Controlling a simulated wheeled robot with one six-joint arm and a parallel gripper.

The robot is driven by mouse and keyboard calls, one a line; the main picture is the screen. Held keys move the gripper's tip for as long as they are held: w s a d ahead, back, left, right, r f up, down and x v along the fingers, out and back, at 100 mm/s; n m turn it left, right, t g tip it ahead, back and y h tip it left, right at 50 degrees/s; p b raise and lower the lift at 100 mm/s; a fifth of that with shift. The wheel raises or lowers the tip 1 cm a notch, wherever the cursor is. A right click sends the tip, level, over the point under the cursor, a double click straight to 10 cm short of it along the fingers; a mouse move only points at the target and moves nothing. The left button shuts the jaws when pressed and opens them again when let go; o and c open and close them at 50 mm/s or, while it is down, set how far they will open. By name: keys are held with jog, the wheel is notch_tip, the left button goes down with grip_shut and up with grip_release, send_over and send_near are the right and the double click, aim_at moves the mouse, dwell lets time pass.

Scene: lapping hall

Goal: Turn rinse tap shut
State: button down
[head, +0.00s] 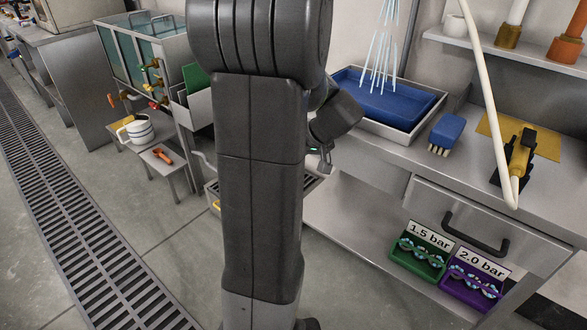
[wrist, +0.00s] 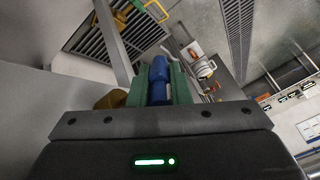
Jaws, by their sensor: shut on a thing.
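In the wrist view my gripper (wrist: 158,74) is shut, its green pads on both sides of a blue piece (wrist: 158,88) that looks like the rinse tap's handle. The tap's body and spout are not clear in either view. In the head view my gripper (head: 325,164) is partly hidden behind my arm, beside the counter's front edge, and its jaws and the blue piece cannot be made out. Light blue streams of water (head: 382,45) fall into the blue tray (head: 388,100) on the counter.
A blue brush (head: 446,133) and a hose nozzle (head: 520,153) lie on the counter. Green (head: 417,255) and purple (head: 470,283) bins stand on the lower shelf. A stool with a mug (head: 137,130) stands left, near a glass tank (head: 130,50). A floor drain (head: 75,220) runs along the left.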

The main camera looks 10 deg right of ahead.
jog(key=t+y+b, duration=0.1)
jog(key=b, duration=0.2)
jog(key=f+t+y+b, duration=0.1)
jog(key=b, duration=0.2)
jog(key=shift+d, duration=0.15)
jog(key=t+y+b, duration=0.1)
jog(key=t+b, duration=0.1)
jog(key=b, duration=0.1)
jog(key=shift+s+b, duration=0.1)
jog(key=shift+b, duration=0.2)
jog(key=shift+r+t+y+b, duration=0.1)
jog(key=shift+t+y+b, duration=0.45)
jog(key=shift+t+y, duration=1.15)
jog(key=shift+t, duration=0.3)
jog(key=c, duration=1.3)
grip_release()
jog(key=shift+c, duration=0.2)
